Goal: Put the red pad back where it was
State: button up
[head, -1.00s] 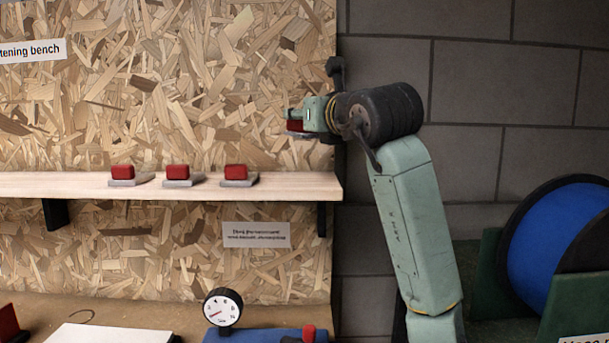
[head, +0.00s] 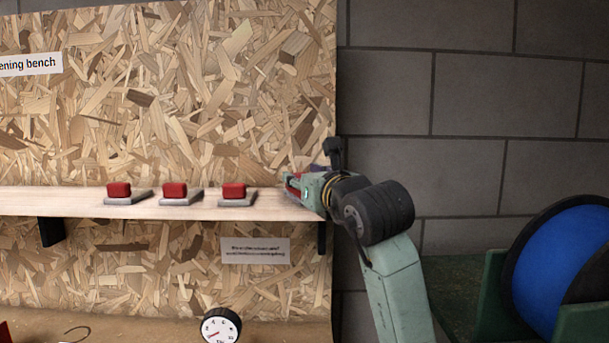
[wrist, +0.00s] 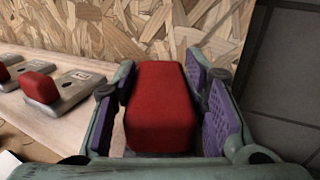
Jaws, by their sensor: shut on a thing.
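My gripper (head: 296,184) is at the right end of the wooden shelf (head: 60,201), close to its surface. It is shut on a red pad (wrist: 160,108), a rounded block that fills the wrist view between the purple finger linings. In the head view only a sliver of this pad shows. Three similar red blocks sit on grey plates in a row along the shelf: left (head: 118,189), middle (head: 174,189) and right (head: 233,190). Whether the held pad touches the shelf, and what lies directly under it, is hidden.
A chipboard panel (head: 180,80) rises behind the shelf. The shelf stretch between the right block and my gripper looks clear. A dial gauge (head: 221,326) stands below, and a blue reel (head: 560,262) is at the right.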

jog(key=shift+f, duration=0.15)
jog(key=o, duration=1.2)
jog(key=shift+c, duration=0.2)
